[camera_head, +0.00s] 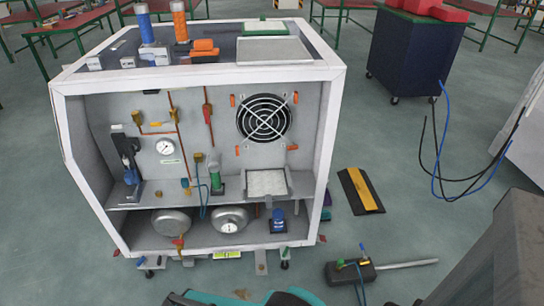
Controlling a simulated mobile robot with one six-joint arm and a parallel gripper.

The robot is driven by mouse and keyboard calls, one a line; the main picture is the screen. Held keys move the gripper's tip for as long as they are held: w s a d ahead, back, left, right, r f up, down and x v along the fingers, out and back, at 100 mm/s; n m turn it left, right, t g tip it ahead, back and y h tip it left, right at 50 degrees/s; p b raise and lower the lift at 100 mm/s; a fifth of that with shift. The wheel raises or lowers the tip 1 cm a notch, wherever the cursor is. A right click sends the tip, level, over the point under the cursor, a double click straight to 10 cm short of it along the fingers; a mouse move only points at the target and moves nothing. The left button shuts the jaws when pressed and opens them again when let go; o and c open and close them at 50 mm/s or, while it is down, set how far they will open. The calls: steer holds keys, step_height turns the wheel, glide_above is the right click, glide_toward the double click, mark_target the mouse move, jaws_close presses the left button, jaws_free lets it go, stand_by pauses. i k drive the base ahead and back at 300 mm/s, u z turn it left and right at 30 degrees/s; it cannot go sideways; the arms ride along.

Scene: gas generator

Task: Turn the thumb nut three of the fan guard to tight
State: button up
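The round black fan guard (264,119) is on the upper right of the back panel inside the white-framed generator (335,110). Small orange thumb nuts sit around it: upper left (233,100), upper right (295,97), lower left (238,150) and lower right (292,148). The lower right nut looks sideways; the other ones look more upright. I see no numbers on them, so I cannot tell which is nut three or how tight each one is. My gripper is not in view, and nothing touches the nuts.
A white square filter-like tray (266,184) sits on the shelf below the fan. Tanks (229,218) stand underneath. A black-and-yellow ramp (361,190) and a dark tool with a long handle (352,272) lie on the floor at right. A dark cart (410,55) stands behind.

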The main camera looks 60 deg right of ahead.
mark_target(291, 147)
steer(key=u, duration=0.2)
steer(key=k, duration=0.2)
steer(key=u, duration=1.4)
steer(key=k, duration=0.75)
steer(key=u, duration=0.6)
steer(key=k, duration=0.55)
steer(key=z, duration=0.25)
steer(key=i, duration=0.95)
steer(key=z, duration=0.2)
